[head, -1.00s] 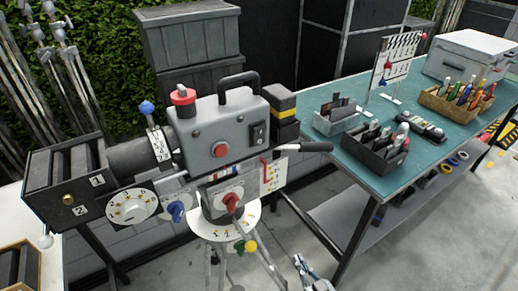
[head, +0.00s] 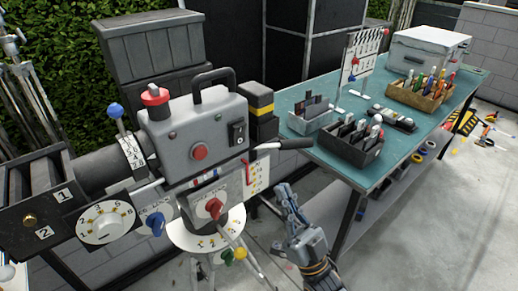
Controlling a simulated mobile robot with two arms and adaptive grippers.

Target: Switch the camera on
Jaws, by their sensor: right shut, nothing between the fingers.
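The camera (head: 175,138) is a grey box with a black top handle, standing on a tripod at the left of the head view. On its side face are a black rocker switch (head: 238,133) and a red round button (head: 199,152). A red knob (head: 155,95) sits on its top. My right gripper (head: 287,190) is shut and empty, pointing up, to the lower right of the camera and apart from it. My left gripper is not in view.
A teal-topped workbench (head: 377,170) stands to the right, with a black box (head: 352,150) of items, a wooden tray (head: 421,97) of tools and a white case (head: 428,50). A black pan handle (head: 296,144) juts from the camera's right. Dark crates (head: 150,47) stand behind.

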